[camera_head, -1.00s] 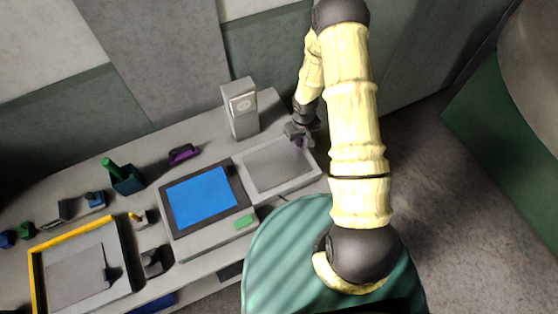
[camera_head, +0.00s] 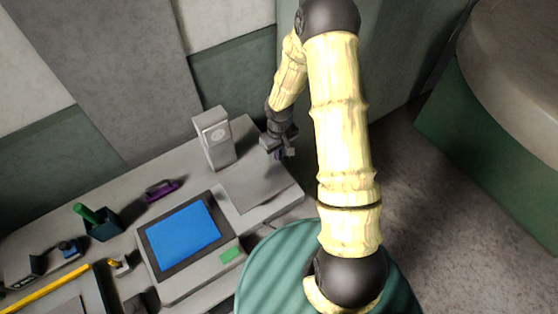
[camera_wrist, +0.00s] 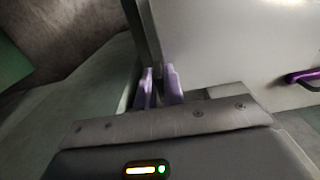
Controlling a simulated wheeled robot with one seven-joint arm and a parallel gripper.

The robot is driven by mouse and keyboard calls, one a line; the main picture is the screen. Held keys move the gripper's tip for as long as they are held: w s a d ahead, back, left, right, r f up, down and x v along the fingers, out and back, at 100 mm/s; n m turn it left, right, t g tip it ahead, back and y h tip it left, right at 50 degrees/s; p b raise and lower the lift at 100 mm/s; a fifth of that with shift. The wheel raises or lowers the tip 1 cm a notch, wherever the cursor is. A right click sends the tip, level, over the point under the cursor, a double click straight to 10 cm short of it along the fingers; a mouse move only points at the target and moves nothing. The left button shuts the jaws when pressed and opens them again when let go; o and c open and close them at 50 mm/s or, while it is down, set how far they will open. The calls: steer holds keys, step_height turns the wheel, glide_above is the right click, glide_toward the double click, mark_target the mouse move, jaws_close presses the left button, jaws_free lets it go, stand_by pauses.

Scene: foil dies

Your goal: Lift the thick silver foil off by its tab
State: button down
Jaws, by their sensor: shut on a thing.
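The silver foil (camera_head: 258,184) is a plain grey sheet at the right end of the bench in the head view. It also fills much of the wrist view (camera_wrist: 225,45) as a pale, flat sheet. My gripper (camera_head: 281,153) is at the sheet's far right corner. In the wrist view its purple fingers (camera_wrist: 160,88) are close together, one on each side of the sheet's edge. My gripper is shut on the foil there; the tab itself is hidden. The sheet covers much of the pale die (camera_head: 268,211) under it and looks raised at the gripped corner.
A grey upright box (camera_head: 215,138) stands close behind the die.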

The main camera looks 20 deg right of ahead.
steer(key=shift+r, duration=1.65)
